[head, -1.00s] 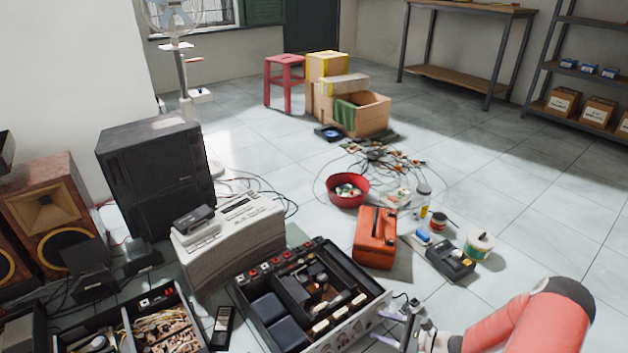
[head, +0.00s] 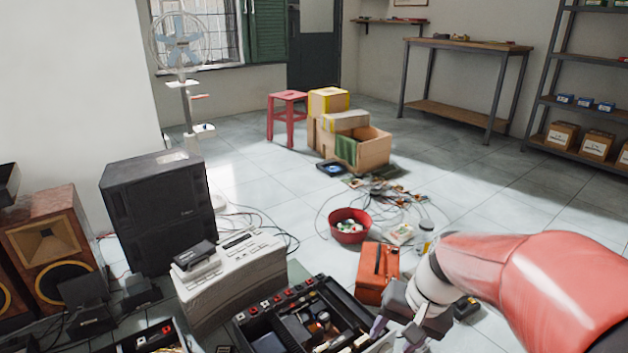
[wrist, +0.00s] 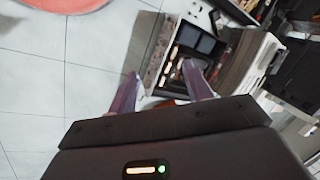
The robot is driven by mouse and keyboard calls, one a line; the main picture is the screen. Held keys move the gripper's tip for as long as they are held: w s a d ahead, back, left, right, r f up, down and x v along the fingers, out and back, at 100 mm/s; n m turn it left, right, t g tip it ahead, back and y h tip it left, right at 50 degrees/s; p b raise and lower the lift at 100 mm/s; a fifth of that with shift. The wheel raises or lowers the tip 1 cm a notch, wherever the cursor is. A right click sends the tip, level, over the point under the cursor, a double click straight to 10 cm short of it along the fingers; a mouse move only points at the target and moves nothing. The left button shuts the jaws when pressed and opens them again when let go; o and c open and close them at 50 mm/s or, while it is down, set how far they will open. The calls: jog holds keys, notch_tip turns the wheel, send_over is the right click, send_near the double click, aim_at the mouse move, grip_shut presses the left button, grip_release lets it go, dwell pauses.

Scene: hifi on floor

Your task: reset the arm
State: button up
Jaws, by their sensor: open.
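My gripper (head: 393,333) is at the lower middle right of the head view, in front of the orange case and beside the open electronics chassis. In the wrist view its two purple-grey fingers (wrist: 160,95) are spread apart with nothing between them. The open chassis (wrist: 174,60) shows beyond the fingertips there, and in the head view the same chassis (head: 262,330) is partly cut off by the bottom edge. My red arm covers the lower right of the head view and hides part of the floor and items there.
An orange case (head: 376,274) and a red bowl (head: 349,226) stand on the tiles near my arm. A beige machine (head: 232,273), a black cabinet (head: 158,212) and wooden speakers (head: 50,238) crowd the left. Loose cables lie behind the bowl. Open floor (head: 480,190) is at the right.

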jog(key=s+r+n+t+h, duration=0.3)
jog(key=s+r+t, duration=0.1)
jog(key=s+r, duration=0.4)
jog(key=shift+s+d+r+n+t, duration=0.35)
jog(key=shift+s+d+t, duration=0.1)
jog(key=shift+s, duration=0.45)
